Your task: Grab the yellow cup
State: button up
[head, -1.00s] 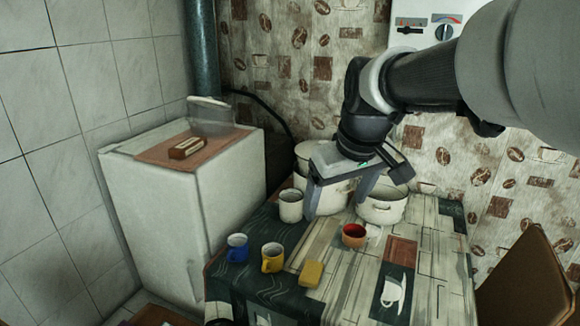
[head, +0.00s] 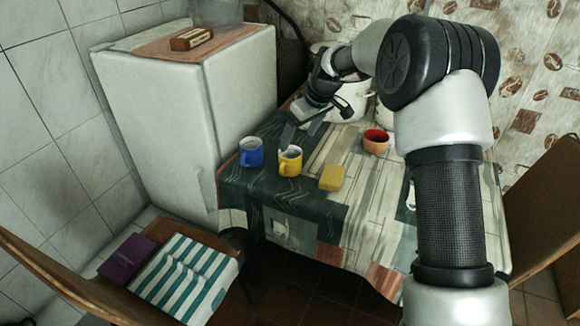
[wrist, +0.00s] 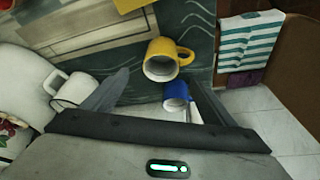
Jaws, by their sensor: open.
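The yellow cup (head: 290,165) stands upright near the table's front-left edge in the head view. In the wrist view the yellow cup (wrist: 160,70) is just beyond the fingertips, with its handle to the right. My gripper (head: 298,135) is open and empty, angled down close behind and above the cup. In the wrist view the gap between my fingers (wrist: 158,80) faces the yellow cup, which is not between them. I cannot tell whether a finger touches it.
A blue cup (head: 251,155) stands close left of the yellow one. A yellow block (head: 331,178) lies to its right, and a red cup (head: 376,146) is farther back. A white mug (wrist: 72,90) is left in the wrist view. The white cabinet (head: 200,110) borders the table.

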send_near(291, 155)
jog(key=s+a+f, duration=0.1)
jog(key=s, duration=0.1)
jog(key=b+x, duration=0.2)
jog(key=x, duration=0.4)
jog(key=shift+s, duration=0.1)
jog(key=c, duration=1.3)
